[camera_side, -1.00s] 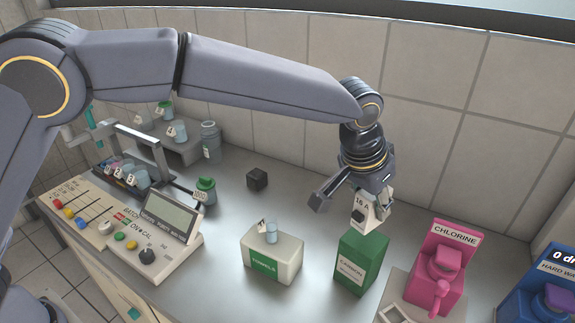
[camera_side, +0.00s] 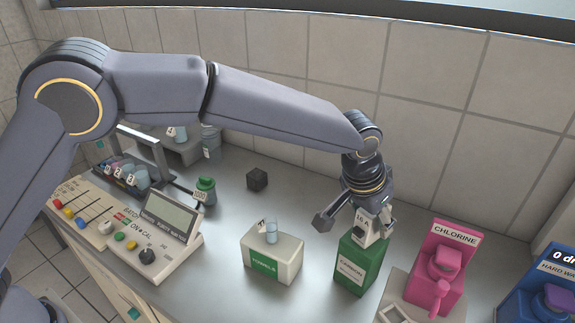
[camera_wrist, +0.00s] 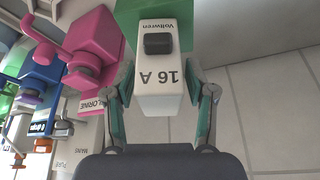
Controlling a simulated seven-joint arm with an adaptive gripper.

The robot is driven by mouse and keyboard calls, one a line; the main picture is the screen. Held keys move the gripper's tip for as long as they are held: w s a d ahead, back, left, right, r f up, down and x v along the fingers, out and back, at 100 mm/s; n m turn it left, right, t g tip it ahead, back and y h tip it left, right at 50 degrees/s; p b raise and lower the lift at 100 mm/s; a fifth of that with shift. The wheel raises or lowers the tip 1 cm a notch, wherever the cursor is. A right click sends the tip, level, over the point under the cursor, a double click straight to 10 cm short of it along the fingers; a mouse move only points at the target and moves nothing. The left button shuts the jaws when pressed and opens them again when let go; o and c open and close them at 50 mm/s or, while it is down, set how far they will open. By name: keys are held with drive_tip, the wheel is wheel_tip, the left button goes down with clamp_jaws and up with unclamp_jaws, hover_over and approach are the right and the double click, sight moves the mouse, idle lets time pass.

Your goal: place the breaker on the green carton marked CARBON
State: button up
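The white breaker (camera_side: 362,239), marked 16 A with a black switch, is upright at the top of the green carton marked CARBON (camera_side: 352,274). I cannot tell if its base touches the carton lid.
A pink CHLORINE unit (camera_side: 434,268) stands close to the right of the carton, with a blue unit (camera_side: 538,296) beyond. A white-and-green box (camera_side: 288,266) bearing a small vial (camera_side: 271,230) is to the left. A dark cube (camera_side: 257,180) lies behind; the counter around it is clear.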

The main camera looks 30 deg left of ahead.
drive_tip(key=shift+r, duration=0.1)
drive_tip(key=v, duration=1.2)
drive_tip(key=s+a+r+n, duration=0.15)
drive_tip(key=a+r, duration=0.35)
drive_tip(key=a, duration=0.9)
drive_tip(key=s+a+r+n, duration=0.1)
drive_tip(key=s+a, duration=0.7)
drive_tip(key=a, duration=0.4)
drive_tip(key=shift+n+t+y, duration=0.7)
drive_tip(key=shift+n+y, duration=0.2)
drive_tip(key=shift+n, duration=0.05)
drive_tip(key=s+a+f, duration=0.1)
drive_tip(key=s+a, duration=0.1)
drive_tip(key=s, duration=0.2)
drive_tip(key=s+a+f, duration=0.2)
drive_tip(key=s+a, duration=0.1)
drive_tip(key=s, duration=0.2)
drive_tip(key=s+a+f, duration=0.2)
drive_tip(key=s+a, duration=0.1)
drive_tip(key=s, duration=0.1)
drive_tip(key=shift+s+a+f, duration=0.2)
drive_tip(key=shift+f, duration=0.05)
